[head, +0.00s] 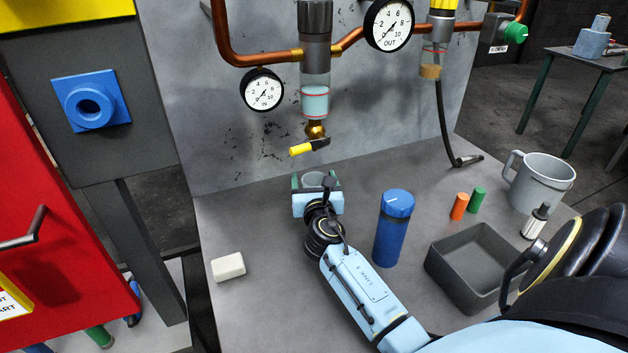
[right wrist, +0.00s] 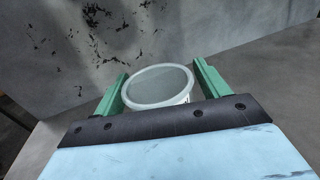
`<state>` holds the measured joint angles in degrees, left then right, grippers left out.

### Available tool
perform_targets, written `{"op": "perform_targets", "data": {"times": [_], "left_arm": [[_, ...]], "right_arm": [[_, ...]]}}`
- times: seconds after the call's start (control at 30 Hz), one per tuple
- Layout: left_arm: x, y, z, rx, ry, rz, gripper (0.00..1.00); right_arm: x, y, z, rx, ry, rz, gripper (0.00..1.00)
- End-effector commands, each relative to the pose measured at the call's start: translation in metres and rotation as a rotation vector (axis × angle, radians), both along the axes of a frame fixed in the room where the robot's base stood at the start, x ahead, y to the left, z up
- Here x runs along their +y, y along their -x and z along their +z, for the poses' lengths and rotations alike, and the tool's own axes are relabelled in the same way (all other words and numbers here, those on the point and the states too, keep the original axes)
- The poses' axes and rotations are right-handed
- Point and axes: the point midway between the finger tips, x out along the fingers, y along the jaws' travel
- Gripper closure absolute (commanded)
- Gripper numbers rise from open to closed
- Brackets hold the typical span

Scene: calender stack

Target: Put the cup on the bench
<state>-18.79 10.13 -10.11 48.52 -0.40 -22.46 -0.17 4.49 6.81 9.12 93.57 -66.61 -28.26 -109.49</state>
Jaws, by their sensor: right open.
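A small grey cup with a pale rim (head: 314,180) is at the back of the grey bench (head: 270,290), below a brass drain valve with a yellow handle (head: 309,147). In the right wrist view the cup (right wrist: 158,88) sits between the two green fingers. My right gripper (head: 316,182) is open around the cup, one finger on each side; I cannot tell whether either finger touches it. The cup's base is hidden by my gripper, so its contact with the bench does not show. My left gripper is not in view.
A blue cylinder (head: 392,230) stands right of my right forearm. An open dark tray (head: 437,272), orange (head: 459,206) and green (head: 477,200) pieces and a large grey mug (head: 540,184) are farther right. A white block (head: 228,267) lies left. Pipes and gauges hang above.

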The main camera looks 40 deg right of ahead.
Motion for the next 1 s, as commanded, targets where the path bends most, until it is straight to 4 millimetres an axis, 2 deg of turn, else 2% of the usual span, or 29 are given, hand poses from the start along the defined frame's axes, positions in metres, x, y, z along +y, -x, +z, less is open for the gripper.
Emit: {"op": "perform_targets", "data": {"times": [0.27, 0.4, 0.7, 0.83, 1.0], "left_arm": [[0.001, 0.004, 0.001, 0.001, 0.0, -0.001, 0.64], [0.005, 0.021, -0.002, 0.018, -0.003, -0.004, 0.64], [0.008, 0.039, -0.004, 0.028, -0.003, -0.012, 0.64], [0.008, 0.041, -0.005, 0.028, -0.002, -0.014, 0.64], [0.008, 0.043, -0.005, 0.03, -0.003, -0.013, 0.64]], "right_arm": [[0.0, 0.0, 0.004, 0.0, 0.0, 0.0, 0.26], [0.015, 0.021, 0.003, 0.002, -0.002, 0.001, 0.26], [0.053, 0.074, 0.003, 0.002, -0.001, 0.001, 0.26], [0.063, 0.089, 0.003, 0.002, -0.001, 0.0, 0.26], [0.069, 0.097, 0.003, 0.0, 0.0, 0.0, 0.26]]}}
